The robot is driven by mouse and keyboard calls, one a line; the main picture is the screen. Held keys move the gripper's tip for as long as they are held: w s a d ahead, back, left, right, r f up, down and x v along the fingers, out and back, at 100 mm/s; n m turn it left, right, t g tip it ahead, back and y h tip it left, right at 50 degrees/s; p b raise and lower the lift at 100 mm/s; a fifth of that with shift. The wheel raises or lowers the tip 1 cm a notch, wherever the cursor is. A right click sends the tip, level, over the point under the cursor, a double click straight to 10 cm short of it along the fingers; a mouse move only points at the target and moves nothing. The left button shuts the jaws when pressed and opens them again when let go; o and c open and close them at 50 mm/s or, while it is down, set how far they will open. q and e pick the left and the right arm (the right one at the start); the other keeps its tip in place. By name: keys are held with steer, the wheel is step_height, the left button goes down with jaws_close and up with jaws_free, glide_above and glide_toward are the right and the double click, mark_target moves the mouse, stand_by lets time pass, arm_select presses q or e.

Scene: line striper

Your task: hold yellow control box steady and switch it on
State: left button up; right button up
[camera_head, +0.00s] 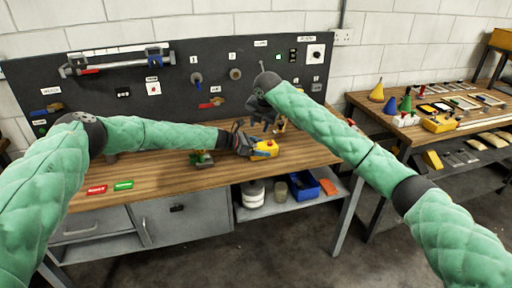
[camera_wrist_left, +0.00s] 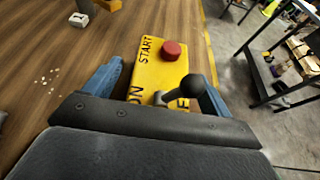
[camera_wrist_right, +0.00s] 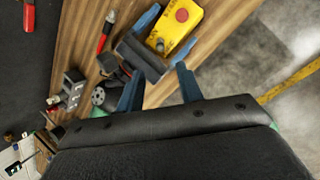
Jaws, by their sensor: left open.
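The yellow control box (camera_head: 264,149) lies on the wooden workbench near its front edge. In the left wrist view the box (camera_wrist_left: 158,68) shows START lettering, a red button (camera_wrist_left: 171,50), partly hidden ON/OFF lettering and a black ball-ended lever (camera_wrist_left: 201,90). My left gripper (camera_head: 246,146) is low at the box, with its blue fingers open on either side of it; contact cannot be told. My right gripper (camera_head: 266,124) is above and behind the box, open and empty. Its wrist view shows the box (camera_wrist_right: 174,26) beyond its fingers, between the left gripper's fingers.
A green item (camera_head: 201,159) stands left of the box. A red-handled tool (camera_wrist_right: 105,32) lies near the box.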

arm_select(q)
steer(key=c, duration=1.4)
steer(key=shift+c, duration=0.2)
arm_select(e)
steer(key=shift+s+a+f, duration=0.1)
steer(key=shift+a+f, duration=0.05)
steer(key=c, duration=0.7)
steer(key=s+a+f+y, duration=0.1)
steer(key=y, duration=0.1)
steer(key=s+a+f+m+g+y, duration=0.1)
steer(key=a+y, duration=0.1)
steer(key=s+a+f+m+y, duration=0.1)
steer(key=f+y, duration=0.1)
steer(key=shift+s+a+g, duration=0.2)
steer(key=shift+a+g, duration=0.15)
steer(key=shift+g, duration=0.05)
jaws_close()
steer(key=s+d+f+m+t+y, duration=0.1)
steer(key=d+f+m+t+y, duration=0.3)
steer(key=d+m, duration=0.4)
steer(key=s+d+f+m+t+y, duration=0.1)
steer(key=d+f+m+t+y, duration=0.3)
steer(key=d+m, duration=0.5)
steer(key=shift+s+d+f+m+t, duration=0.3)
steer(key=shift+f+m+t, duration=0.1)
steer(key=shift+f+t, duration=0.35)
